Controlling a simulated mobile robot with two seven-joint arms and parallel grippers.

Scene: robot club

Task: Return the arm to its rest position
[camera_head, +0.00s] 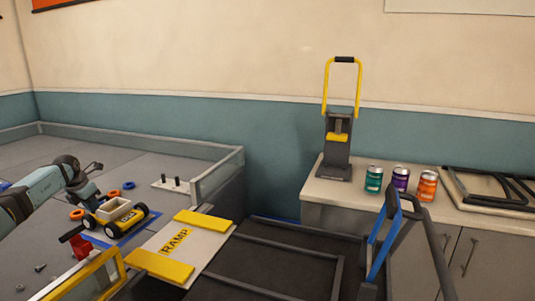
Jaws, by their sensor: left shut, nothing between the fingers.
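My left arm (32,192) comes in from the left edge over the grey walled table. My left gripper (91,176) is at the end of it, shut and empty, just above and behind the small yellow cart (112,213). At this size I cannot tell whether the gripper touches the cart. The cart has a pale open box on top and dark wheels, and sits partly on a blue-edged patch near the ramp. My right gripper is not in view.
A white ramp (186,240) with yellow side strips leads off the table's open edge. Orange and blue rings, a red piece (80,247) and a peg board (171,185) lie near the cart. At right, a counter holds a yellow-handled press (338,150) and three cans (400,179).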

